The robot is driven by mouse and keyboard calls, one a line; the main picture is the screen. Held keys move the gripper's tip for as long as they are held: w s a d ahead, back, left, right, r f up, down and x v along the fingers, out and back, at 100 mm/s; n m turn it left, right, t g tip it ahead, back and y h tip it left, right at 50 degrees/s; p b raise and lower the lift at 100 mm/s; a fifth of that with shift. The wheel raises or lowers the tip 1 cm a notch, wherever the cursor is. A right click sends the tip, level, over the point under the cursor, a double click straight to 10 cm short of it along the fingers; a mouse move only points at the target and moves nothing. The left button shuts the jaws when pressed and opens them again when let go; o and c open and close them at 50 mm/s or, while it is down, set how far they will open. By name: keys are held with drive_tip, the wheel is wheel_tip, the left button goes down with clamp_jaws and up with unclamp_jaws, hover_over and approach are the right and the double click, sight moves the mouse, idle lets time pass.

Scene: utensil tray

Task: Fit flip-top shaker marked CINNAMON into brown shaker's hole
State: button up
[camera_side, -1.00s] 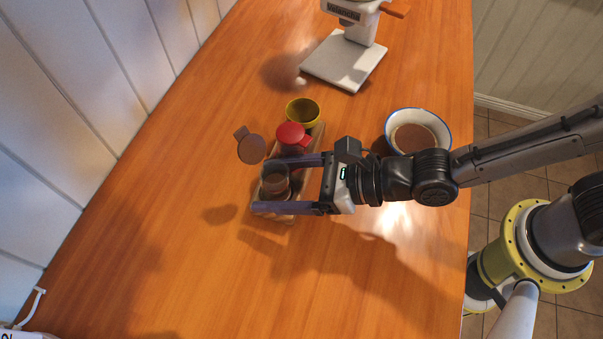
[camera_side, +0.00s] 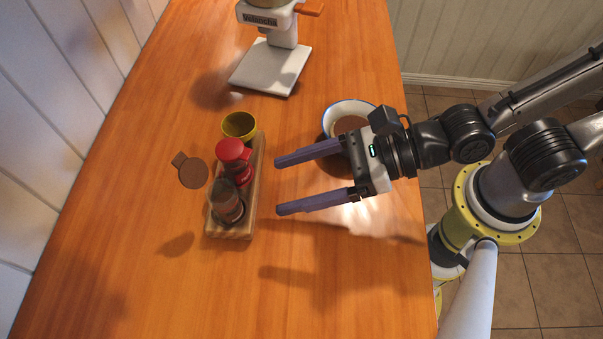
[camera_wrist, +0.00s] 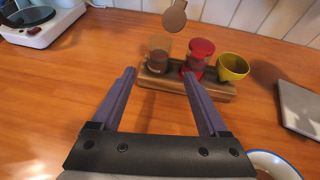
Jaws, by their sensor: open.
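The brown shaker (camera_side: 227,201), with clear dark walls and brown contents, stands in the near end of the wooden rack (camera_side: 246,214). It also shows at the rack's left end in the wrist view (camera_wrist: 158,55), looking upright. No CINNAMON marking is legible, and the hole's rim is hidden beneath the shaker, so I cannot tell how deep it sits. A red-topped shaker (camera_side: 235,158) stands in the middle of the rack, beside it. My gripper (camera_side: 278,186) is open and empty, to the right of the rack and apart from it. Its fingers point toward the rack.
A yellow cup (camera_side: 239,126) is at the rack's far end. A flat brown disc with a tab (camera_side: 193,172) lies left of the rack. A blue-rimmed white bowl (camera_side: 338,107) is behind my gripper. A white appliance (camera_side: 270,68) stands farther back. The near table is clear.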

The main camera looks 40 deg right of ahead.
drive_tip(key=shift+s+d+r, duration=0.15)
drive_tip(key=shift+s+d, duration=0.1)
drive_tip(key=shift+d, duration=0.05)
drive_tip(key=w+d+r+n+h, duration=0.2)
drive_tip(key=d+r+n+h, duration=0.1)
drive_tip(key=d+n, duration=0.4)
drive_tip(key=w+d+r+n+h, duration=0.25)
drive_tip(key=d+n, duration=0.25)
drive_tip(key=d, duration=0.4)
drive_tip(key=s+d+n+g+h, duration=0.1)
drive_tip(key=s+d+n+h, duration=0.1)
drive_tip(key=s+d+n, duration=0.2)
drive_tip(key=s+d+r+n+g+h, duration=0.1)
drive_tip(key=s+d+n+h, duration=0.2)
drive_tip(key=d+n, duration=0.6)
drive_tip(key=s+d, duration=0.1)
drive_tip(key=s, duration=0.1)
drive_tip(key=shift+s+d+r+g, duration=0.2)
drive_tip(key=shift+s+d+g, duration=0.1)
drive_tip(key=shift+d, duration=0.1)
drive_tip(key=shift+c, duration=0.3)
